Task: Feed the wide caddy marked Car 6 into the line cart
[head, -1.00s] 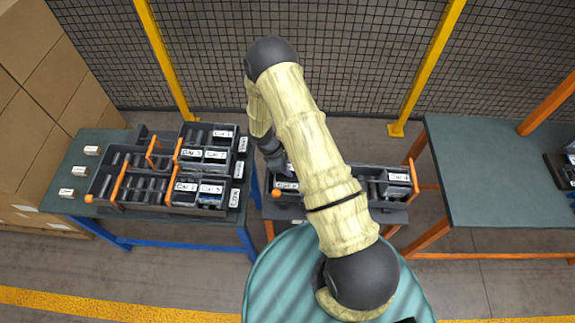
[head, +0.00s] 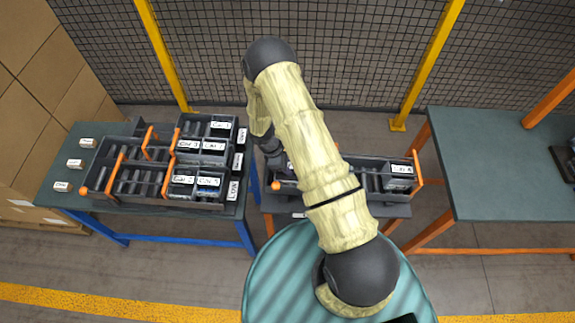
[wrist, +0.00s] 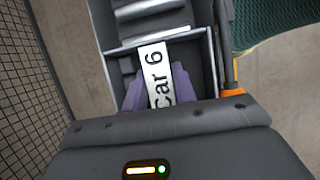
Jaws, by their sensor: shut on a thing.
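The wide caddy marked Car 6 (wrist: 202,50) is grey, with a white label reading "Car 6" facing my wrist camera. My gripper (wrist: 157,90) is shut on it, with its purple fingers on either side of the label. In the head view my gripper (head: 274,158) is over the left part of the line cart, and my arm hides most of it and the caddy. The line cart (head: 385,208) has orange legs and a long dark divided tray with orange ends. Whether the caddy is seated in the tray cannot be seen.
Another labelled caddy (head: 398,170) sits at the cart's right end. The blue-legged table (head: 110,215) at left holds a rack with several labelled caddies and orange bars. A mostly clear green table (head: 500,180) stands at right. A mesh fence with yellow posts runs behind.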

